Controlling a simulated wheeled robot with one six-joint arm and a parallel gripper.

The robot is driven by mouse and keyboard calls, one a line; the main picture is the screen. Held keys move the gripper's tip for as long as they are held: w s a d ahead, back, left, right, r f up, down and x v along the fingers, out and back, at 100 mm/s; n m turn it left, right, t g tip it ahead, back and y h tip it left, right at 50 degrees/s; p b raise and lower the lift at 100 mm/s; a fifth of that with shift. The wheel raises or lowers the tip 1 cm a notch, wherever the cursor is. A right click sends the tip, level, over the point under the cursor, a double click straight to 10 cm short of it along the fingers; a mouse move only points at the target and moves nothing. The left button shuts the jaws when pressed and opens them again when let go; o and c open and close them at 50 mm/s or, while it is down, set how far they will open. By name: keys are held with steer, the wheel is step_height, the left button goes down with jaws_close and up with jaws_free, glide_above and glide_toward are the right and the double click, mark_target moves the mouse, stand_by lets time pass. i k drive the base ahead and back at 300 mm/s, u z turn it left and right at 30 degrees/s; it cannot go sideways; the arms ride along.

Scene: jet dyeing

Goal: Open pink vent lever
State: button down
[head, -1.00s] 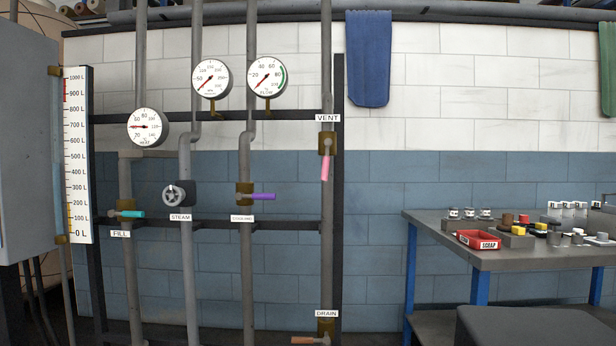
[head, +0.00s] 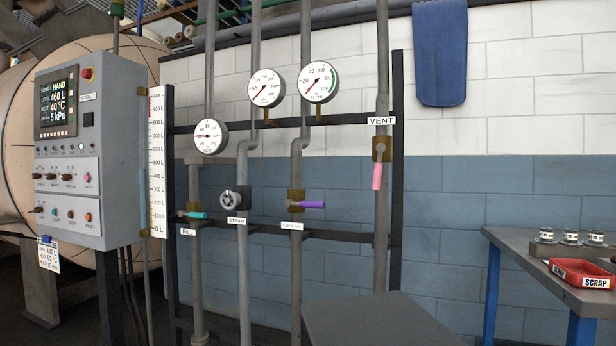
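The pink vent lever (head: 377,176) hangs down, nearly vertical, from a brass valve body (head: 381,149) on the right-hand vertical pipe. The label VENT (head: 381,121) is just above it. No gripper shows in the head view, so I cannot see where it is relative to the lever.
A teal lever (head: 194,215), a round steam handwheel (head: 230,198) and a purple lever (head: 312,205) sit on pipes to the left. A control cabinet (head: 88,148) stands far left. A workbench (head: 545,262) with a red scrap tray (head: 580,275) stands right.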

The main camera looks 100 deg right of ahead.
mark_target(380, 148)
steer(key=u, duration=0.25)
steer(key=k, duration=1.35)
steer(key=z, duration=1.4)
